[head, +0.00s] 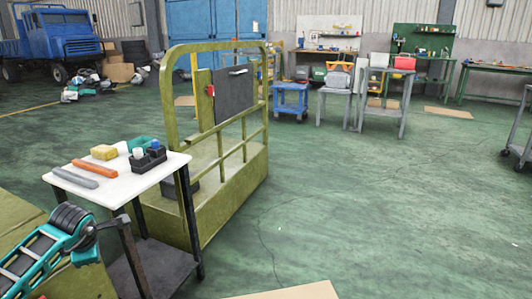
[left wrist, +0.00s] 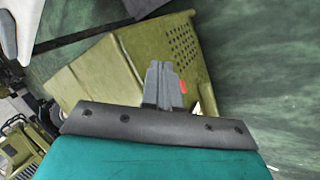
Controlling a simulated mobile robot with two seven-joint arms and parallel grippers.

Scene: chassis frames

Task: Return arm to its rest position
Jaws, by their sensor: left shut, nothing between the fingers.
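My left gripper (left wrist: 162,68) shows in the left wrist view. Its grey fingers are together with nothing between them, in front of a dark bar and a teal housing. In the head view my teal left arm, with a black ribbed joint, is at the lower left, beside and below the white-topped table (head: 145,181). Its fingers cannot be made out clearly there. My right gripper is in neither view.
On the table lie a grey bar (head: 75,177), an orange bar (head: 95,168), a yellow block (head: 104,152) and a dark bottle holder (head: 148,160). An olive railed frame (head: 232,190) stands right behind it. Green floor is open to the right.

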